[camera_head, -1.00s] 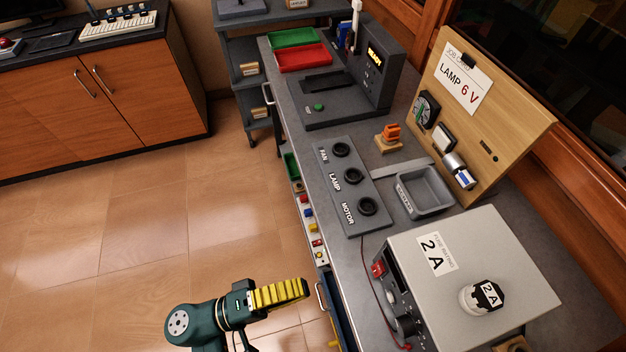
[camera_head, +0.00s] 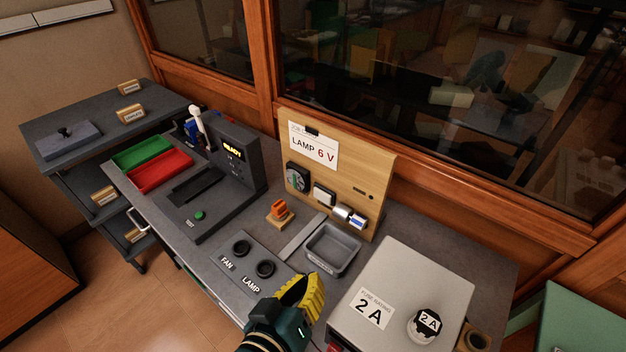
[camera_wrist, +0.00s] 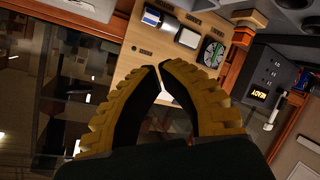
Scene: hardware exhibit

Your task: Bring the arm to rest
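My gripper (camera_head: 314,277) shows at the lower middle of the head view, with yellow ribbed fingers on a dark green wrist. It is in front of the grey tray, over the near side of the bench, and covers part of the panel by the LAMP label. In the wrist view its two fingers (camera_wrist: 160,66) lean together, tips nearly meeting with a thin gap, and nothing is held between them. Behind the fingertips the wrist view shows the wooden job board (camera_wrist: 140,54), which also stands upright in the head view (camera_head: 352,170). The rest of my arm is mostly out of view.
The grey bench holds a socket panel (camera_head: 252,256), a grey tray (camera_head: 333,248), an orange part on a wooden block (camera_head: 279,211), a tester reading READY (camera_head: 238,160), red (camera_head: 160,172) and green bins (camera_head: 142,152), and a 2 A box (camera_head: 401,290). Floor (camera_head: 120,285) is clear at left.

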